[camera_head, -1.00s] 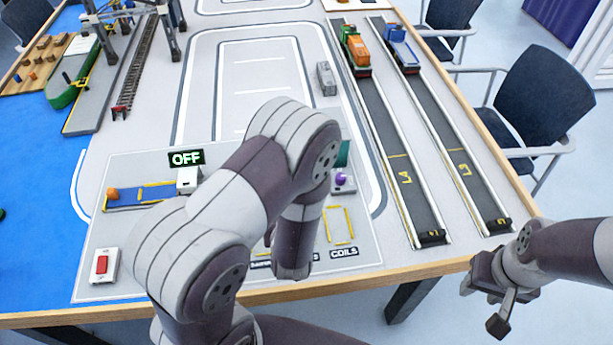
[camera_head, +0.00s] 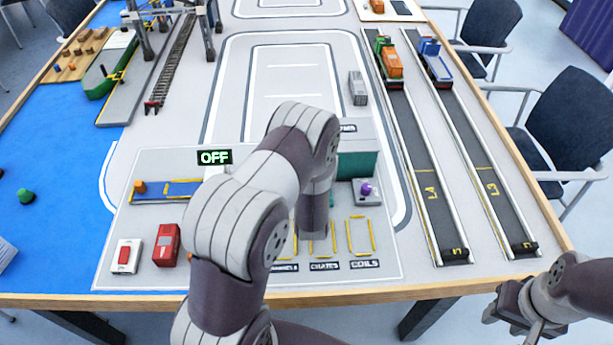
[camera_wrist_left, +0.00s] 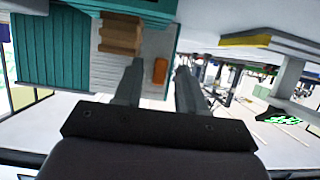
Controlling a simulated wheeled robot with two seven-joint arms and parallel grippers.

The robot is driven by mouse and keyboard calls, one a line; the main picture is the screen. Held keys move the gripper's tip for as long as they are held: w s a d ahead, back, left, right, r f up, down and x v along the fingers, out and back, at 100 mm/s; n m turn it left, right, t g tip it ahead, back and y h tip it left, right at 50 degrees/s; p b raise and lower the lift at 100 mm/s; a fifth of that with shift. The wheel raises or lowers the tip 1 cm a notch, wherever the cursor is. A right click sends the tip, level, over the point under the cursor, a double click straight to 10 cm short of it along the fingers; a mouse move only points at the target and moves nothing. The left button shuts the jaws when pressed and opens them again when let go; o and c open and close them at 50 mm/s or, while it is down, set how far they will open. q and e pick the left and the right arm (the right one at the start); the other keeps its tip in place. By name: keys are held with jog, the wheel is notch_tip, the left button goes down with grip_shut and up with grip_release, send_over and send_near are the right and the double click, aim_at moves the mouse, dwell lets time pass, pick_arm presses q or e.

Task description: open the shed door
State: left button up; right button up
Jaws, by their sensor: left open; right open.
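The teal shed (camera_head: 357,163) stands on the table mat behind my left arm, which hides part of it. In the left wrist view, a ridged teal panel (camera_wrist_left: 55,62) fills the upper left; I cannot tell whether it is door or wall. Beside it, a pale grey interior shows a brown wooden block (camera_wrist_left: 120,36) and a small orange piece (camera_wrist_left: 160,70). My left gripper (camera_wrist_left: 158,82) is open, its fingers apart in front of this interior with nothing clearly between them. It is hidden in the head view. My right gripper (camera_head: 511,324) is open and empty beyond the table's front edge.
A red box (camera_head: 167,245) and a red switch (camera_head: 125,256) are at front left, below an OFF sign (camera_head: 214,157). Two toy lanes with trucks (camera_head: 388,62) run along the right.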

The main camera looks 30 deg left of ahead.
pick_arm(q)
grip_shut()
jog(key=w+d, duration=0.1)
jog(key=d, duration=0.1)
jog(key=w+d, duration=0.2)
jog(key=d, duration=0.1)
jog(key=w+d+b, duration=0.1)
jog(key=w+d, duration=0.1)
jog(key=d, duration=0.1)
jog(key=shift+a, duration=0.1)
grip_release()
jog(key=shift+s, duration=0.1)
